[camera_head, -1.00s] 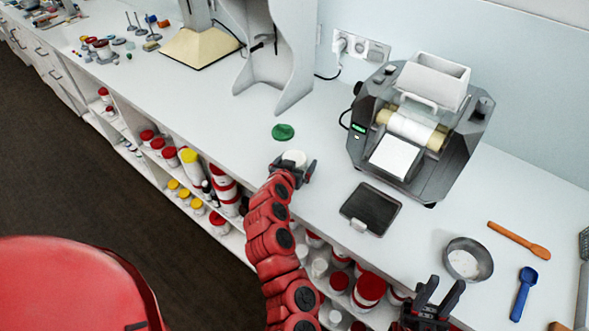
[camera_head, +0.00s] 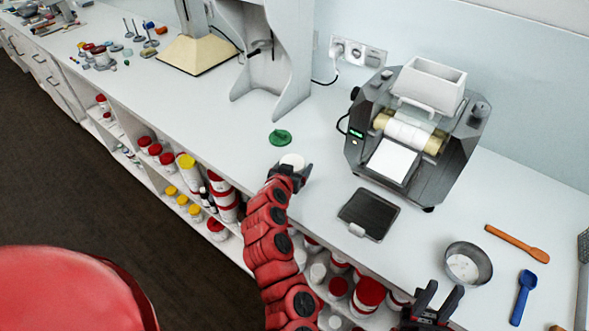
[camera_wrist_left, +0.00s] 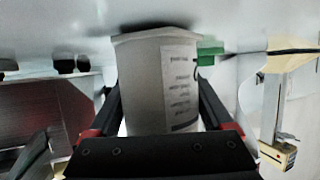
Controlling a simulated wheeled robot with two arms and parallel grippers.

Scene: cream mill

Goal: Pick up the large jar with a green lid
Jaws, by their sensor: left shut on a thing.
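A white jar (camera_head: 292,161) without a lid on it is at the counter's front edge in the head view. It fills the middle of the left wrist view (camera_wrist_left: 160,80), with a printed label on its side. My left gripper (camera_head: 289,172) is shut on this jar, one finger on each side. I cannot tell whether the jar touches the counter. A green lid (camera_head: 281,137) lies on the counter just behind the jar, apart from it. My right gripper (camera_head: 435,298) is open and empty at the lower right, near the front edge.
A grey machine with rollers (camera_head: 415,135) stands at the back right, with a black flat pad (camera_head: 369,212) before it. A metal bowl (camera_head: 467,264), a wooden spatula (camera_head: 517,243) and a blue spoon (camera_head: 523,295) lie at right. Shelves below hold several jars.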

